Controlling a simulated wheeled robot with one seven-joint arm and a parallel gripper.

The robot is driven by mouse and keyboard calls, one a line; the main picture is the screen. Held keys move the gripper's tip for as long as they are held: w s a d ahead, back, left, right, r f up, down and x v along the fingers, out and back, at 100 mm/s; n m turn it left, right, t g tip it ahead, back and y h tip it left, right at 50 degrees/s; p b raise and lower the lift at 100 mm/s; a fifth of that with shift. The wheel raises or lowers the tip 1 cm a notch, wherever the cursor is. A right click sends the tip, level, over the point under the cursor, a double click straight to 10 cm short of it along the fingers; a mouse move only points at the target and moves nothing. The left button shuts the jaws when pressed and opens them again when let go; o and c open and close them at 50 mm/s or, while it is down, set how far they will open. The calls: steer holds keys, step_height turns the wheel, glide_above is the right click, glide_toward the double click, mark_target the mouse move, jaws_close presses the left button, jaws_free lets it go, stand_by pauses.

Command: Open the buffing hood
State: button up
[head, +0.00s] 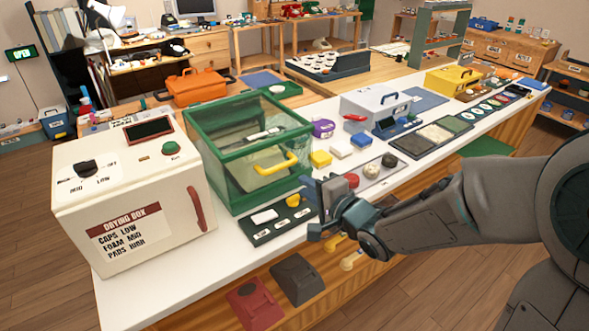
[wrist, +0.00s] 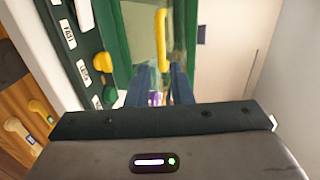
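The buffing hood is a green-framed box with clear panes (head: 222,148) on the white counter, and its front looks closed. Its yellow handle (head: 276,164) is on the front pane. The handle also shows in the wrist view (wrist: 162,40), just beyond my fingertips and roughly in line with the gap between them. My gripper (head: 325,195) is in front of the hood's right side, to the right of and below the handle. In the wrist view my gripper (wrist: 162,75) has its two fingers apart with nothing held between them.
A white drying box (head: 130,195) stands close on the hood's left. A dark strip with labels and buttons (head: 278,220) lies before the hood. Yellow handsets (wrist: 17,125) hang on the counter front below.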

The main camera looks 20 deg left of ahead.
mark_target(281, 169)
steer(key=x, duration=0.4)
steer(key=b+x, duration=0.1)
steer(key=x, duration=0.4)
steer(key=b+x, duration=0.1)
steer(key=x, duration=0.3)
steer(key=shift+w, duration=0.5)
steer(key=shift+d, duration=0.1)
steer(key=shift+c, duration=0.3)
